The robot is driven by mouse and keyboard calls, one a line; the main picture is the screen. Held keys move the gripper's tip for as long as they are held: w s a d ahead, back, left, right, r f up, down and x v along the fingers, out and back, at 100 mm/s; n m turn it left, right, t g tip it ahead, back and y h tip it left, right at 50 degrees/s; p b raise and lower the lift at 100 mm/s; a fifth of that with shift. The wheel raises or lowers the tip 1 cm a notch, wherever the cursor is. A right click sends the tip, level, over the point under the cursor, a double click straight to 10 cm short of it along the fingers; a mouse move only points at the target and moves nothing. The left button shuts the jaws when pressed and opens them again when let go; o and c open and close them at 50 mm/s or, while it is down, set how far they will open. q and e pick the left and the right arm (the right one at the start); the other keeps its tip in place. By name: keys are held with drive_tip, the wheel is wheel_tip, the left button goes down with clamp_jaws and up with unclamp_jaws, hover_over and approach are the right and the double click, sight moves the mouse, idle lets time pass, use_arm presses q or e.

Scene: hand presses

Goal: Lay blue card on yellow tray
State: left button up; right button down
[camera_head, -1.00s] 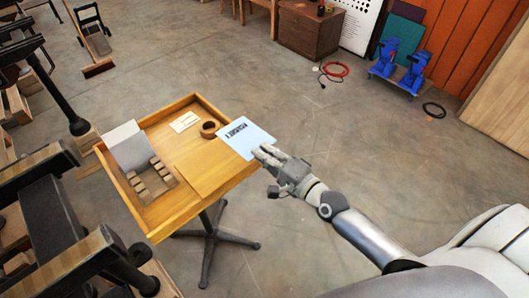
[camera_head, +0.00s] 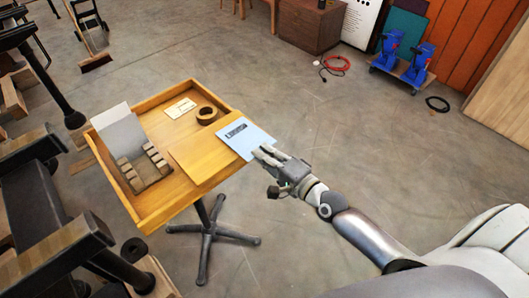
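My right gripper (camera_head: 268,155) is shut on the near right edge of a light blue card (camera_head: 243,134) with a dark printed mark. The card is held out flat and overlaps the right side of a yellow-brown wooden tray table (camera_head: 146,217) in the picture. A plain yellow rectangle (camera_head: 203,156) lies in the tray's right part, just left of the card. Whether the card touches it or hovers above, I cannot tell. My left gripper is not in view.
The tray table also holds a brown ring (camera_head: 207,115), a white label (camera_head: 181,107) and a grey holder with small wooden blocks (camera_head: 145,168). It stands on a dark star-foot base (camera_head: 210,236). Black presses (camera_head: 48,205) crowd the left. Open floor lies to the right.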

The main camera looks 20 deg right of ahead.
drive_tip(key=c, duration=1.6)
unclamp_jaws()
drive_tip(key=shift+o, duration=0.4)
drive_tip(key=shift+f, duration=0.1)
drive_tip(key=shift+f+b, duration=0.5)
drive_tip(key=shift+s, duration=0.1)
drive_tip(key=v, duration=0.4)
drive_tip(key=shift+s+d+f, duration=0.1)
drive_tip(key=shift+s, duration=0.05)
